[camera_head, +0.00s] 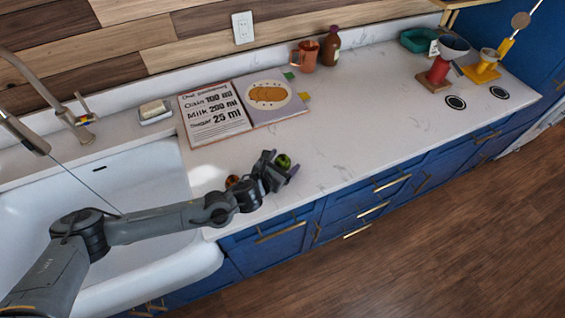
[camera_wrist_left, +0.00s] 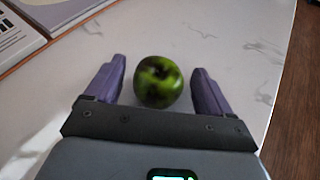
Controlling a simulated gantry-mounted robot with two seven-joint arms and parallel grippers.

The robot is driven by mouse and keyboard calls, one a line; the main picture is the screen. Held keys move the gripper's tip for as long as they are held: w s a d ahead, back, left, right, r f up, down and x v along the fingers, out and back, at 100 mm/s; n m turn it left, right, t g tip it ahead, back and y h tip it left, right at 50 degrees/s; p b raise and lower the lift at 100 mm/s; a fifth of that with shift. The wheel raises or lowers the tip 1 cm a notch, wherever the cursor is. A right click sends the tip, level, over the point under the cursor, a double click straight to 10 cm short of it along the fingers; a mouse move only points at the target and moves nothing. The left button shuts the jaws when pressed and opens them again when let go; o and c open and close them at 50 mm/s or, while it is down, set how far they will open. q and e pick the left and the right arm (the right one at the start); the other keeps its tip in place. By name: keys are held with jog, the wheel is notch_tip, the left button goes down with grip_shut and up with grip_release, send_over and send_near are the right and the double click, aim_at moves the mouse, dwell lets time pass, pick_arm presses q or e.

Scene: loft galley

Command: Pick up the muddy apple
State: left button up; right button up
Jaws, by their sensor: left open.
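A green apple with dark muddy patches sits on the white marbled counter; in the left wrist view the muddy apple (camera_wrist_left: 158,81) lies between and slightly ahead of the two purple-grey fingers. My left gripper (camera_wrist_left: 157,88) is open, with a finger on each side of the apple and a visible gap on both sides. In the head view the apple (camera_head: 283,161) shows just beyond the fingers of my left gripper (camera_head: 276,166), near the counter's front edge. My right gripper is not in view.
A reddish round item (camera_head: 232,181) sits beside my left wrist, partly hidden. An open recipe book (camera_head: 216,113) lies behind. The white sink (camera_head: 140,185) is at left. A copper mug (camera_head: 306,56) and brown bottle (camera_head: 331,46) stand farther back.

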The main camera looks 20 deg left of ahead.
pick_arm(q)
jog(key=c, duration=1.1)
jog(key=shift+o, duration=0.2)
jog(key=shift+r, duration=0.15)
